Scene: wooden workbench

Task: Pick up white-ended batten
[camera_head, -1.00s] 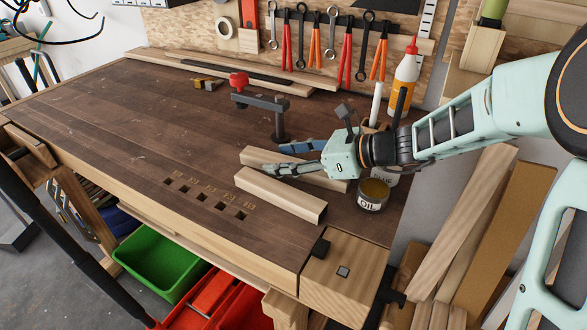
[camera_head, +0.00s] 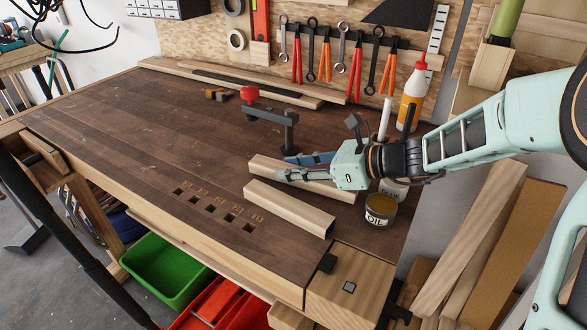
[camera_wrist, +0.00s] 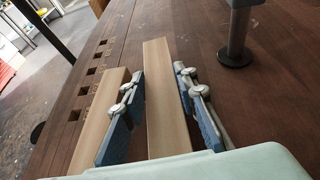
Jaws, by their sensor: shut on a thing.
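Two pale wooden battens lie side by side on the dark workbench. My gripper (camera_head: 285,168) is at the rear batten (camera_head: 262,165), with one finger on each side of it. In the wrist view this batten (camera_wrist: 165,85) runs between the two blue finger pads, and my gripper (camera_wrist: 159,75) is shut on it. The batten looks to be at bench level. The front batten (camera_head: 290,207) lies free, and also shows in the wrist view (camera_wrist: 98,120), left of the fingers. I cannot make out a white end on either batten; the held one's near end is hidden by my gripper.
A tin marked OIL (camera_head: 380,209) stands close to the right of the battens. A dark clamp with a red knob (camera_head: 270,117) stands behind them. A glue bottle (camera_head: 413,92) is at the back right. The bench's left side (camera_head: 120,125) is mostly clear.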

